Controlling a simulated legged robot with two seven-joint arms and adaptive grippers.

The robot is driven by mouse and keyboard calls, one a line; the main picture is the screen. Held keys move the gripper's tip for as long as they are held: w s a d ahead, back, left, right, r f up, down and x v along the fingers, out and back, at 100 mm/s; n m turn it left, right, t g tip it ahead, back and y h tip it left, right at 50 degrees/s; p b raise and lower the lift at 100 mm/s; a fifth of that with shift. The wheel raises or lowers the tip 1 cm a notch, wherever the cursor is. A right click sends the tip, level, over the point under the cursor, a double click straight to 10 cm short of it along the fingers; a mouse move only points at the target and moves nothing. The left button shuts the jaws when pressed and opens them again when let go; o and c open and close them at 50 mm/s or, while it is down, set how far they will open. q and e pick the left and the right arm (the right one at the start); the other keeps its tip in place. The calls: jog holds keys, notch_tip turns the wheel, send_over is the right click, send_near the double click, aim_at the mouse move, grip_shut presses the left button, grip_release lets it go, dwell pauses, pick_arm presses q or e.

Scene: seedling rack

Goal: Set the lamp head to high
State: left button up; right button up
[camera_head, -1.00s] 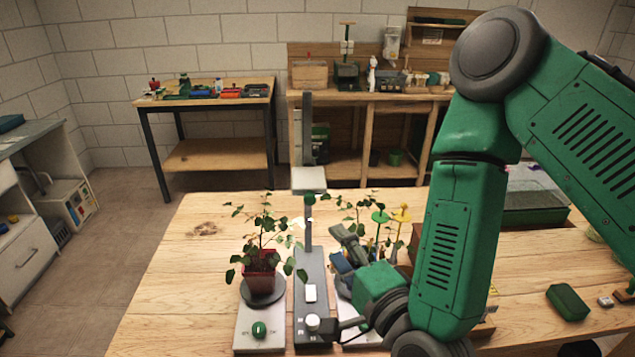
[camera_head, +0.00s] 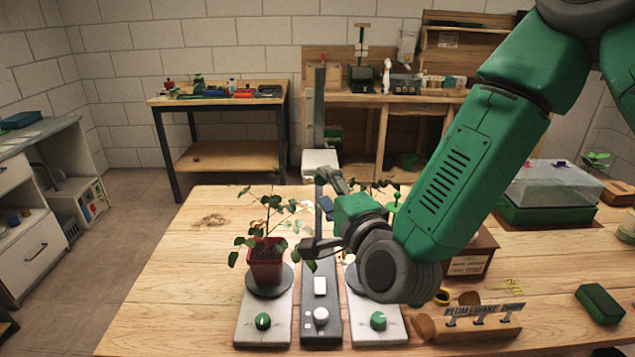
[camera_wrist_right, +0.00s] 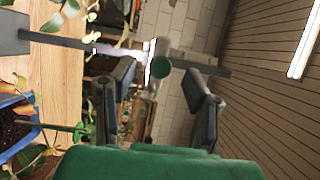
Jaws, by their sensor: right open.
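The lamp head (camera_head: 320,160) is a pale block on a dark upright post (camera_head: 319,95) behind the potted plant. In the right wrist view the lamp head (camera_wrist_right: 150,62) is a pale edge-on plate across the post, with a round green knob (camera_wrist_right: 161,67) beside it. My right gripper (camera_head: 314,212) is open just below and in front of the lamp head. In the right wrist view the knob appears between the open fingers of my right gripper (camera_wrist_right: 160,82); I cannot tell whether they touch it. My left gripper is not in view.
A red-potted plant (camera_head: 266,262) stands on a dark disc left of the post. Dials sit on the pale bases (camera_head: 262,337) and post base. A covered seedling tray (camera_head: 550,190), a label rack (camera_head: 480,325) and a green block (camera_head: 599,303) are at right.

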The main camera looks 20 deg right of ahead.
aim_at(320, 182)
jog(key=w, duration=0.3)
jog(key=shift+w+d, duration=0.2)
jog(key=shift+d, duration=0.05)
jog(key=shift+a, duration=0.45)
grip_shut()
pick_arm(q)
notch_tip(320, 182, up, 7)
jog(key=p, duration=0.6)
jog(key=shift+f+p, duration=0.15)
jog(key=shift+p, duration=0.15)
pick_arm(e)
notch_tip(320, 182, up, 12)
jog(key=shift+w+r, duration=0.2)
jog(key=shift+r, duration=0.05)
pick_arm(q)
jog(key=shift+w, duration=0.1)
